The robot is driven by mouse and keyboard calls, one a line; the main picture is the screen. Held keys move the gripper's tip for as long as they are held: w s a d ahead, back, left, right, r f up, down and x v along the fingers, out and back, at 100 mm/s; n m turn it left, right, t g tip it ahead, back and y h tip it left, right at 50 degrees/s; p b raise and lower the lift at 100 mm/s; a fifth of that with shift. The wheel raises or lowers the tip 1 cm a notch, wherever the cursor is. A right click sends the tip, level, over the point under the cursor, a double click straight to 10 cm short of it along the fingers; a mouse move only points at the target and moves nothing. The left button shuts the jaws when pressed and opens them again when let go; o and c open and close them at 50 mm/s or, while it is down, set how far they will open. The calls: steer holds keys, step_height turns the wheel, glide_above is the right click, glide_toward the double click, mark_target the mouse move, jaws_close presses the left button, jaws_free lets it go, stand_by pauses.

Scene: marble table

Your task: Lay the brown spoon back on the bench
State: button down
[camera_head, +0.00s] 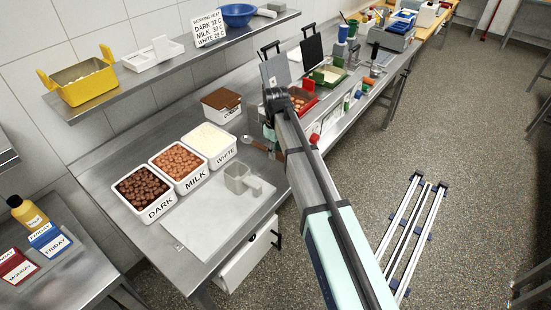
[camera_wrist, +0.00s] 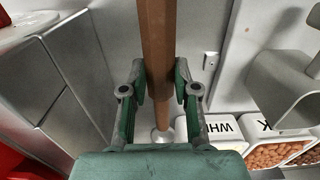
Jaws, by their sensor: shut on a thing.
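The brown spoon shows in the wrist view with its brown handle (camera_wrist: 158,50) running between my gripper's fingers (camera_wrist: 160,88). The gripper is shut on the handle, and the spoon's metal end (camera_wrist: 163,136) shows below it. In the head view, the spoon's metal bowl (camera_head: 247,139) and part of its brown handle (camera_head: 261,146) show left of my arm, near the WHITE bin. The steel bench (camera_head: 268,172) lies below. I cannot tell whether the spoon touches it.
Tubs labelled DARK (camera_head: 146,209), MILK (camera_head: 190,182) and WHITE (camera_head: 222,158) stand left of the spoon. A grey scoop (camera_head: 238,180) rests on a pale sheet (camera_head: 200,226) in front of them. A red bin (camera_head: 303,101) is beyond my arm. Bare bench shows beside the sheet.

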mark_target(276, 167)
steer(key=shift+f+p, duration=0.8)
steer(key=shift+f, duration=1.75)
steer(key=shift+f, duration=0.1)
steer(key=c, duration=0.9)
jaws_free()
